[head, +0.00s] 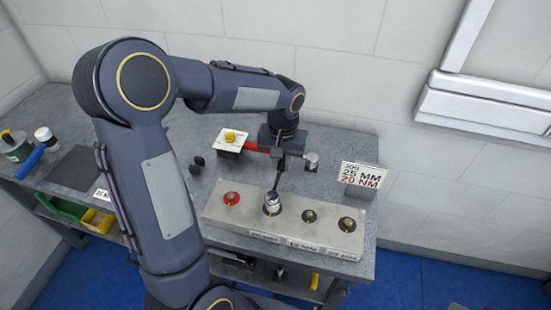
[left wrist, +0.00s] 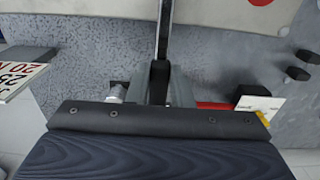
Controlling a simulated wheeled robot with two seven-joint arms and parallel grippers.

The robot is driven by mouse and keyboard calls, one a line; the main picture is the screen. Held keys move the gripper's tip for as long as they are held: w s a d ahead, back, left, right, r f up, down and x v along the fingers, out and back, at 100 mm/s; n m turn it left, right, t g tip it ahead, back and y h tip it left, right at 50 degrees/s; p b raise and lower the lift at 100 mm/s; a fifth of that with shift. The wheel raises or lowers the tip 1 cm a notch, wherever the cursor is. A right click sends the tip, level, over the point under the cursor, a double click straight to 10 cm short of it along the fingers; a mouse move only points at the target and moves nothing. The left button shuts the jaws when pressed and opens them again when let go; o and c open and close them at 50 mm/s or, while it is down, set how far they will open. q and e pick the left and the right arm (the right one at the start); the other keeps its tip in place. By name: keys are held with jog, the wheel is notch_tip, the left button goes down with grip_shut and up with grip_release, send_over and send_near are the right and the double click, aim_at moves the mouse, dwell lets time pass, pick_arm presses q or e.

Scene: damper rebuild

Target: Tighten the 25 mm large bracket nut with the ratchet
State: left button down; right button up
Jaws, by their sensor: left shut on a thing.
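My left gripper (head: 284,152) is above the bench and shut on the dark shaft of the ratchet (head: 277,180). The shaft also runs upward between the fingers in the left wrist view (left wrist: 162,40). The ratchet's lower end meets a silver socket (head: 271,204) at the second position from the left on a pale block (head: 230,222). The socket covers whatever is under it, so I cannot see the nut there. The block's other positions show a red-ringed fitting (head: 231,198) and two dark-ringed brass fittings (head: 309,215). My right gripper is not in view.
A sign (head: 361,176) reading 25 MM, 20 NM stands at the bench's right. Behind the gripper are a red bar (head: 257,148), a white card with a yellow knob (head: 231,138) and a small metal cylinder (head: 311,158).

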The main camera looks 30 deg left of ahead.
pick_arm(q)
jog(key=shift+d, duration=0.2)
jog(key=shift+r, duration=0.2)
jog(key=shift+r+p, duration=0.45)
jog(key=shift+p, duration=0.05)
jog(key=shift+r, duration=0.1)
dwell(0.3)
jog(key=shift+r+p, duration=0.45)
notch_tip(320, 180, up, 4)
jog(key=p, duration=0.3)
dwell(0.3)
